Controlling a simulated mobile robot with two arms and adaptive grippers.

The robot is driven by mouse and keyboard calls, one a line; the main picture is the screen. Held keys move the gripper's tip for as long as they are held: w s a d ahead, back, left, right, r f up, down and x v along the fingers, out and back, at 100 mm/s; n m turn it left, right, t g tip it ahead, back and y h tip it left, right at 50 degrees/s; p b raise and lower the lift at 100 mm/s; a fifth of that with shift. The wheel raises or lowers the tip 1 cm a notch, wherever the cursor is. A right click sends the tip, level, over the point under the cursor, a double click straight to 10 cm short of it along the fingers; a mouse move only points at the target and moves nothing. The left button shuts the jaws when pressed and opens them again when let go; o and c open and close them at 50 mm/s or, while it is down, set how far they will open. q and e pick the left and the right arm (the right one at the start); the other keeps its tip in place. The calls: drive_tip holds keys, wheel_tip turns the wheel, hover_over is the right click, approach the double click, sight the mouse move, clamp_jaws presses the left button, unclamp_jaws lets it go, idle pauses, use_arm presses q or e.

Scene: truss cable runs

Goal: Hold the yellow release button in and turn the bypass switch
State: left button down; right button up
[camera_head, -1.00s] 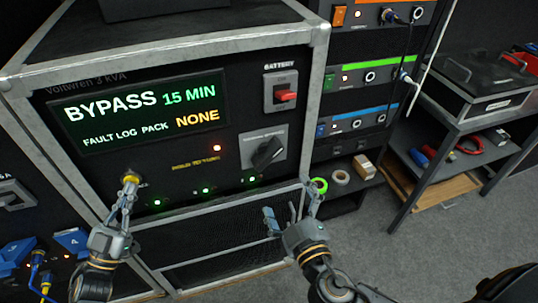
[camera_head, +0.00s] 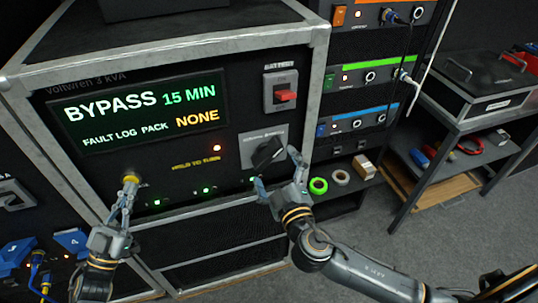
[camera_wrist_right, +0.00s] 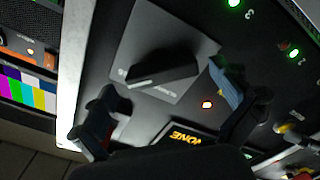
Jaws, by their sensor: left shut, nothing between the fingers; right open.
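The yellow release button (camera_head: 130,179) is at the lower left of the cabinet's front. My left gripper (camera_head: 127,197) is shut and empty, its fingertips at the button and seemingly touching it; how far the button is in, I cannot tell. The bypass switch (camera_head: 268,151) is a black knob on a grey plate, tilted up to the right in the head view. It also shows in the right wrist view (camera_wrist_right: 163,70). My right gripper (camera_head: 277,168) is open in front of the switch, a finger to each side in the right wrist view, with no contact seen.
The cabinet's screen (camera_head: 140,112) reads BYPASS 15 MIN. A red battery switch (camera_head: 285,95) sits above the bypass switch. A rack with coloured units (camera_head: 360,77) stands to the right, with tape rolls (camera_head: 318,186) below it.

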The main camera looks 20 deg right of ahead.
sight(272, 161)
drive_tip(key=shift+w, duration=1.85)
drive_tip(key=c, duration=1)
